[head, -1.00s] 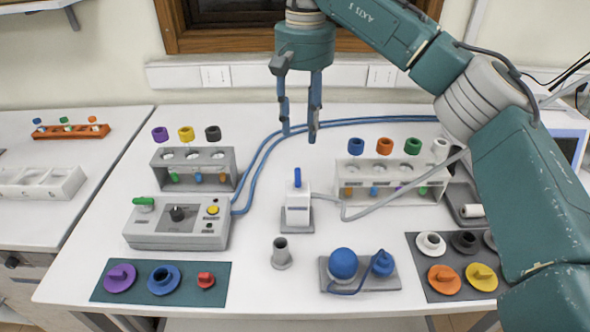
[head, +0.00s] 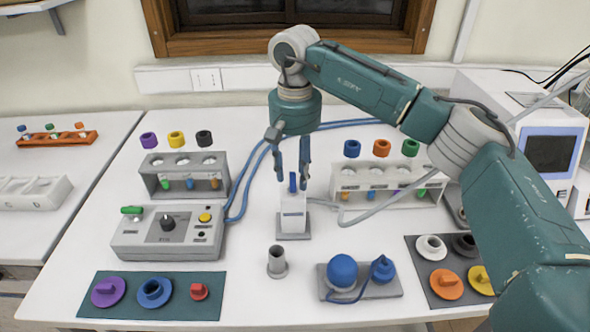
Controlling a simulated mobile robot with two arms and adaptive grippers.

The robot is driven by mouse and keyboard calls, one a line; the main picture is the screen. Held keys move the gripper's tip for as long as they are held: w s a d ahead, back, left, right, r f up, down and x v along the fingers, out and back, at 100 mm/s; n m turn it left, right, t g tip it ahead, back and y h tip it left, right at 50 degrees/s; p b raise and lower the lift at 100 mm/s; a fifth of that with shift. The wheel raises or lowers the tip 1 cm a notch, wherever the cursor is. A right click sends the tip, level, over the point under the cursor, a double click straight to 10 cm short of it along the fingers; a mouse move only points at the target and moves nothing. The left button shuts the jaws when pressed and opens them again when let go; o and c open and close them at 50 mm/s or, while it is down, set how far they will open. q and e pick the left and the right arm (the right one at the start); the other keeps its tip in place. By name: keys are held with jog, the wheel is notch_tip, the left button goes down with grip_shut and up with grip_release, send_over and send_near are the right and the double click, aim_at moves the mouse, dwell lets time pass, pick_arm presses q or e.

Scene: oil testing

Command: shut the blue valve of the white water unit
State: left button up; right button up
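The white water unit (head: 293,214) stands on a small grey base in the middle of the table. Its blue valve (head: 292,183) sticks up from the top as a narrow upright lever. My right gripper (head: 291,179) points straight down at the valve from above. Its two blue-grey fingers are apart, and the valve shows between them with a gap on each side. I cannot tell whether the fingertips are level with the valve in depth. My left gripper is not in view.
A white rack (head: 389,184) stands right of the unit, with a grey hose running between them. A grey rack (head: 183,175) and a control box (head: 168,232) are on the left. A grey cup (head: 277,262) and a blue-ball device (head: 343,271) stand in front.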

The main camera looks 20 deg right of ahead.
jog(key=shift+s+f, duration=0.15)
jog(key=shift+f, duration=0.3)
grip_shut()
